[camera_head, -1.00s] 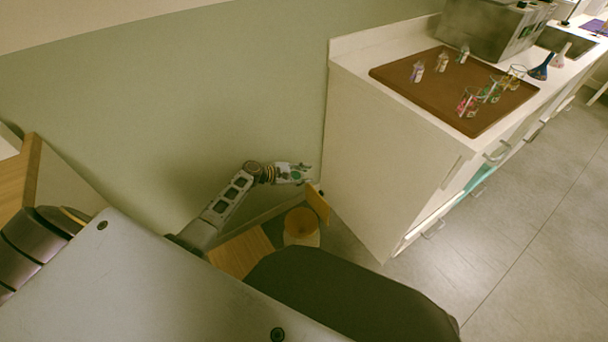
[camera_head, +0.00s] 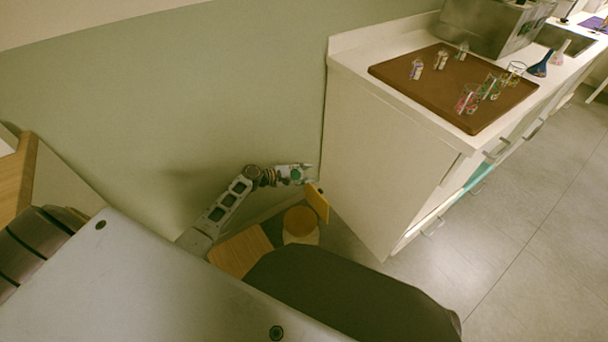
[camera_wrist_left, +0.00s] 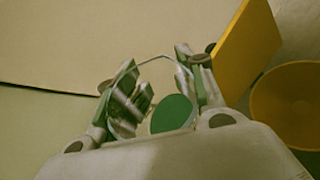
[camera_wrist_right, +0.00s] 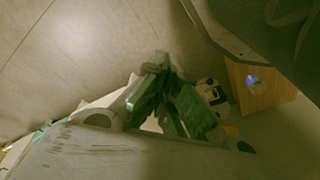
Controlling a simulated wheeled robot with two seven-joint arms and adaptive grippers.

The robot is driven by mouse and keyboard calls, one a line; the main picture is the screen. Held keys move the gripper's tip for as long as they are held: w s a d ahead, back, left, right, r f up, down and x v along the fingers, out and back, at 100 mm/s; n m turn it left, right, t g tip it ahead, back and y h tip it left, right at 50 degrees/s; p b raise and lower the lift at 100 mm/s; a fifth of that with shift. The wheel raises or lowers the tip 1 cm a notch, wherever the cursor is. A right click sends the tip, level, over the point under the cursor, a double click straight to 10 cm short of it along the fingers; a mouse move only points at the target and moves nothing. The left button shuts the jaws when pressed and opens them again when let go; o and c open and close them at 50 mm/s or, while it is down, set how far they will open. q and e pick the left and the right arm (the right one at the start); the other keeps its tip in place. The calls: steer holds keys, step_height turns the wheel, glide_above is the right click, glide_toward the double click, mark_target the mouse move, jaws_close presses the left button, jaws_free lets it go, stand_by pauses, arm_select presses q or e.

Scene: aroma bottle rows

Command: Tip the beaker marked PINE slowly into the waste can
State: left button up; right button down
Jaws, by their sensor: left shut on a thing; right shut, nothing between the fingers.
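My left gripper (camera_head: 297,174) is shut on a clear glass beaker (camera_wrist_left: 157,62), whose rim line and a green disc (camera_wrist_left: 173,113), perhaps its contents, show between the fingers in the left wrist view. No PINE lettering is readable, and I cannot tell how far it tilts. The yellow waste can (camera_head: 300,238) stands on the floor just below and beside this gripper, with its lid (camera_head: 317,202) raised. In the left wrist view the can (camera_wrist_left: 292,105) is at the right, behind the lid (camera_wrist_left: 246,50). My right gripper (camera_wrist_right: 160,82) is shut and empty.
A white counter (camera_head: 365,150) stands right of the can and gripper, close to both. A brown tray (camera_head: 412,85) on it holds several small bottles and beakers. A wall rises behind my left arm. Open floor (camera_head: 510,260) lies right.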

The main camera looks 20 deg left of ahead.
arm_select(q)
steer(key=shift+r, duration=0.1)
arm_select(e)
steer(key=shift+a+r, duration=0.1)
steer(key=shift+r, duration=0.15)
steer(key=shift+s, duration=0.1)
arm_select(q)
steer(key=shift+m+t+b, duration=0.3)
steer(key=shift+m+b, duration=0.1)
steer(key=shift+b, duration=0.2)
arm_select(e)
steer(key=shift+w+a+r, duration=0.15)
steer(key=shift+w+r, duration=0.15)
steer(key=shift+r, duration=0.35)
arm_select(q)
steer(key=shift+b, duration=0.3)
arm_select(e)
steer(key=shift+s+r, duration=0.2)
steer(key=shift+s, duration=0.05)
steer(key=shift+r, duration=0.1)
arm_select(q)
steer(key=shift+m+y+b, duration=0.3)
steer(key=shift+b, duration=0.1)
arm_select(e)
steer(key=shift+w+a+r+t, duration=0.2)
steer(key=shift+w+r+t, duration=0.25)
steer(key=shift+r, duration=0.25)
